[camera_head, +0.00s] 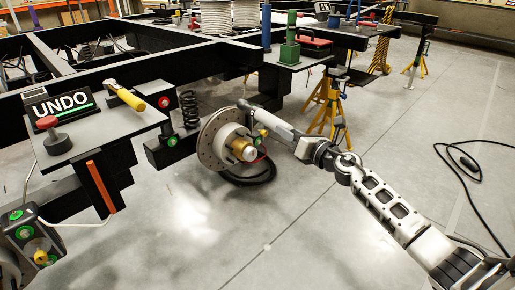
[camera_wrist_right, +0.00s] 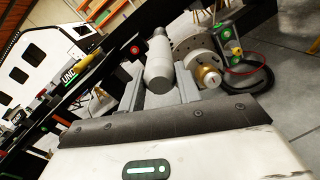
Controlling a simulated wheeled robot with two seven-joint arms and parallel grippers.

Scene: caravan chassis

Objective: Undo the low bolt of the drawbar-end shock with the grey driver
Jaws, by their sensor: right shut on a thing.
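My right gripper (camera_head: 308,149) is shut on the grey driver (camera_head: 270,124); the driver shows in the wrist view (camera_wrist_right: 159,62) between the fingers. In the head view its far end overlaps the upper right of the brake disc (camera_head: 211,145); I cannot tell whether it touches anything. A black coil spring (camera_head: 189,108) stands left of the disc. Beside it are a red-ringed fitting (camera_head: 164,102) and, lower, a green-ringed fitting (camera_head: 172,141). I cannot make out which part is the drawbar-end shock or its low bolt.
An "UNDO" sign (camera_head: 60,105), a red-knobbed tool (camera_head: 48,134) and a yellow-handled tool (camera_head: 126,96) sit on the chassis plate at left. A yellow stand (camera_head: 333,108) is behind my right arm. A black cable (camera_head: 465,160) lies on otherwise open floor at right.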

